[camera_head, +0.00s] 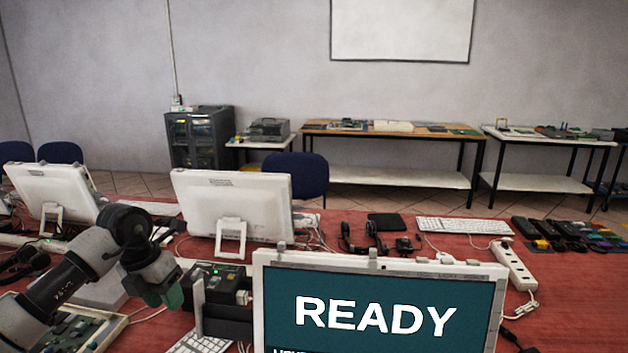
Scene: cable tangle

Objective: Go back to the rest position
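My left arm comes in from the lower left over the red table (385,260). My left gripper (167,292) hangs at its end, with a dark green tip pointing down. It is just left of a dark device with a small green light (222,283). I see nothing clearly held, and the finger gap does not show. My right arm and gripper are out of view. A screen reading READY (378,310) stands in front, hiding part of the table.
Two white monitors (232,205) stand behind my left arm. A green circuit board (75,335) lies below it. A headset (363,238), keyboard (464,226), white power strip (514,266) and several dark adapters (565,234) lie to the right. Cables run between them.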

